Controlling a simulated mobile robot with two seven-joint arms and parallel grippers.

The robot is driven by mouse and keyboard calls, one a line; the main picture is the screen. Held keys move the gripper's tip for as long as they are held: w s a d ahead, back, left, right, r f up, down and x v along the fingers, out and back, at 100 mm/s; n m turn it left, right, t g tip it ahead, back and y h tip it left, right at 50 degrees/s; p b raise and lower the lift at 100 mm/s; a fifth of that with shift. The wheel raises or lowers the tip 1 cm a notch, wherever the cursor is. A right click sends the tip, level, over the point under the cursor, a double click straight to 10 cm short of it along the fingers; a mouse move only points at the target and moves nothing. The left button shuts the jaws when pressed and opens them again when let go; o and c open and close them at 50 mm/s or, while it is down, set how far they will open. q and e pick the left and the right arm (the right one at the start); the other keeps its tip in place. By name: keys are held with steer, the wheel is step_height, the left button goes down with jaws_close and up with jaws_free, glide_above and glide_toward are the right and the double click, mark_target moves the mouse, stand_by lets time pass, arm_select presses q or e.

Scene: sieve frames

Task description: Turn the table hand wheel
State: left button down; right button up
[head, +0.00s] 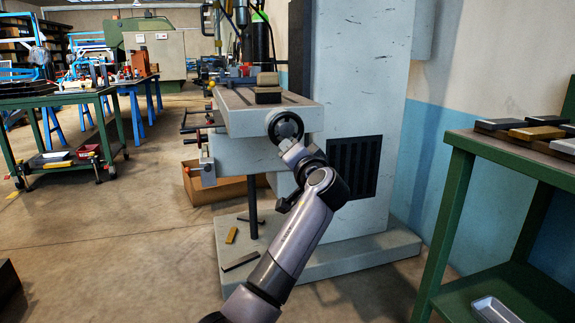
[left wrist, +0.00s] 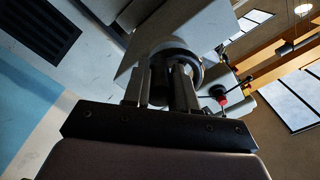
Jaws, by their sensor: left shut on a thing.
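The table hand wheel (head: 286,126) is a dark round wheel on the end of the grey machine table (head: 262,119). My left gripper (head: 288,144) reaches up to it from below and meets its lower rim. In the left wrist view the two fingers of my left gripper (left wrist: 168,78) stand on either side of part of the hand wheel (left wrist: 176,46), shut on it. The fingers and arm hide the wheel's lower part. My right gripper is in neither view.
The machine's tall grey column (head: 358,60) stands behind, with a dark vent (head: 354,167). A green cart (head: 475,150) with blocks stands at right. A cardboard box (head: 200,187) and loose bars lie below the table. Floor at left front is mostly clear.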

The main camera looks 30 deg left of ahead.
mark_target(299, 134)
arm_select(q)
steer(key=n+b, duration=0.2)
steer(key=w+n, duration=0.1)
steer(key=shift+d+n+b, duration=0.3)
steer(key=shift+n+b, duration=0.1)
steer(key=n+b, duration=0.1)
steer(key=n, duration=0.1)
steer(key=w+r+n+b, duration=0.1)
steer(key=n, duration=0.1)
steer(key=d+n+b, duration=0.1)
steer(key=n, duration=0.2)
steer(key=shift+w+d+r, duration=0.1)
steer(key=shift+w+r, duration=0.05)
steer(key=shift+r, duration=0.25)
steer(key=n, duration=0.2)
steer(key=shift+w+d+r+n, duration=0.1)
steer(key=shift+w+r+n, duration=0.1)
steer(key=shift+r+n, duration=0.3)
steer(key=shift+n, duration=0.4)
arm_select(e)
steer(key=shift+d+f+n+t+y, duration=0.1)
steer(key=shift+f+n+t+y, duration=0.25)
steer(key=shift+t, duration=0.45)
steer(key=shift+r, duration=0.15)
